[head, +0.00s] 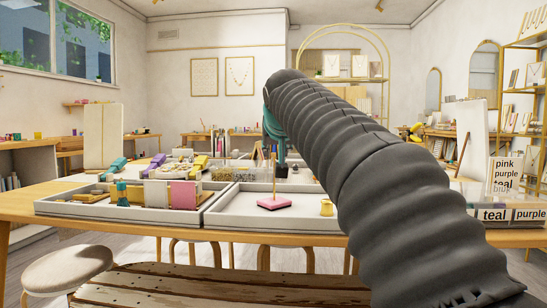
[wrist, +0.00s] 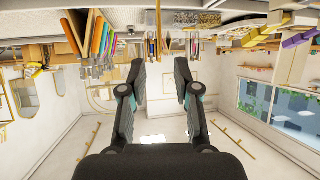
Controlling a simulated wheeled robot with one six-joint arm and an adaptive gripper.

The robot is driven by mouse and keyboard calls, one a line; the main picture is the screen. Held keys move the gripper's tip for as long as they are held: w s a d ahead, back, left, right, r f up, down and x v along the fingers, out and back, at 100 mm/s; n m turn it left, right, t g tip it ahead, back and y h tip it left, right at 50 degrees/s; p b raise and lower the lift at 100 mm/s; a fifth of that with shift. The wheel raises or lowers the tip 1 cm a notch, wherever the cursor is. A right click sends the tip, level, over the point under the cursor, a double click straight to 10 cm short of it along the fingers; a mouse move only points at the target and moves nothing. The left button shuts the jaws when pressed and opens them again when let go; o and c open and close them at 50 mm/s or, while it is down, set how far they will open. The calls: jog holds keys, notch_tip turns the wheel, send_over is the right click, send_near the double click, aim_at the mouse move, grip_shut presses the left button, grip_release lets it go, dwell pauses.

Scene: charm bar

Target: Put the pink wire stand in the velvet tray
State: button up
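The pink wire stand (head: 274,204) has a flat pink base with a thin gold rod standing up from it. It is upright in the pale, shallow front right tray (head: 219,215). I cannot tell from its surface whether this tray is velvet. My gripper (head: 282,163) hangs from my dark ribbed arm, near the top of the rod in the picture; I cannot tell the gap in depth. In the wrist view my gripper (wrist: 160,64) has its two fingers apart, with nothing held between them.
A small yellow spool (head: 327,207) sits in the same tray. The front left tray (head: 120,216) holds several blocks, including a pink block (head: 183,195). A label box (head: 507,215) stands at the right. Several colourful items crowd the table behind the trays.

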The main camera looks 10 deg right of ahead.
jog(key=v, duration=0.6)
jog(key=shift+s, duration=0.2)
jog(key=s+f+g, duration=0.2)
jog(key=s+f, duration=0.8)
jog(key=f, duration=0.3)
jog(key=s+f+n+g+y, duration=0.1)
jog(key=s+f+g, duration=0.1)
jog(key=s+f, duration=0.8)
jog(key=s+d+f+g, duration=0.1)
jog(key=s+f+g, duration=0.1)
jog(key=s+f, duration=0.8)
notch_tip(320, 180, down, 8)
jog(key=shift+s+r+g, duration=0.1)
jog(key=shift+s+g, duration=0.1)
jog(key=shift+g, duration=0.1)
